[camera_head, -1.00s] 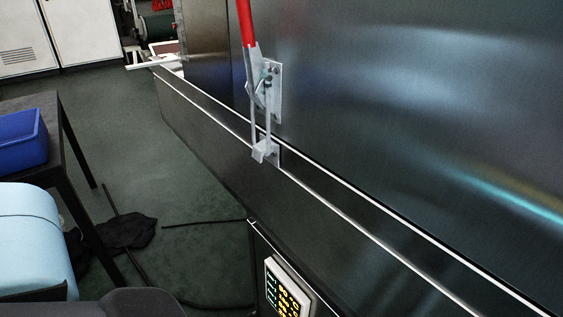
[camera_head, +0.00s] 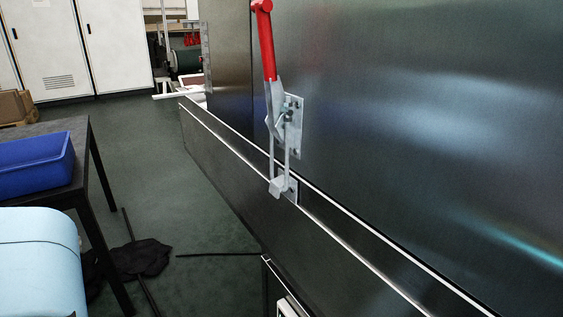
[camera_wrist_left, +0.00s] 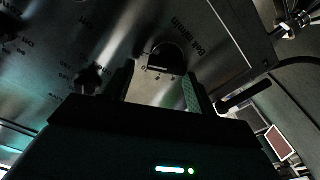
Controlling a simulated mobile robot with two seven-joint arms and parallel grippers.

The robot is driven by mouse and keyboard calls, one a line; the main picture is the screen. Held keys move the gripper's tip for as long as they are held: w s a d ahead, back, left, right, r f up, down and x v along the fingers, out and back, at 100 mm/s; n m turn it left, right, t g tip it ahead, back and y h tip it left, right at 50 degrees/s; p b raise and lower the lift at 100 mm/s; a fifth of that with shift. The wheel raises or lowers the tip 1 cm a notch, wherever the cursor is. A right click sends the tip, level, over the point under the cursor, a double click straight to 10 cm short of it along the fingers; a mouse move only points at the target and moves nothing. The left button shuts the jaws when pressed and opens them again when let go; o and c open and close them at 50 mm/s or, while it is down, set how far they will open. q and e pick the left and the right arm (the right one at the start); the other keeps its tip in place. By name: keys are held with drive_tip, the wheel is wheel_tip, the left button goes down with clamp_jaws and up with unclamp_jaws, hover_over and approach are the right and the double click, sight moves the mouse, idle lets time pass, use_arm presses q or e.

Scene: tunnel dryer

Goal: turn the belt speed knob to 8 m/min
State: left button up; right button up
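In the left wrist view a round black knob (camera_wrist_left: 169,56) sits on a metal panel (camera_wrist_left: 120,35). Upside-down lettering beside it seems to read "Belt m/min". Its pointer setting is too dark to read. My left gripper (camera_wrist_left: 158,78) is open, its two fingers apart, with the knob just beyond the fingertips and between their lines. I cannot tell whether either finger touches it. Neither gripper shows in the head view, and my right gripper is in no view.
Another dark knob (camera_wrist_left: 88,80) is on the same panel.

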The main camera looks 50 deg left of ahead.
use_arm(q)
drive_tip(key=shift+f, duration=0.1)
drive_tip(key=c, duration=0.7)
drive_tip(key=shift+w, duration=0.1)
drive_tip(key=shift+c, duration=0.4)
drive_tip(key=shift+d, duration=0.1)
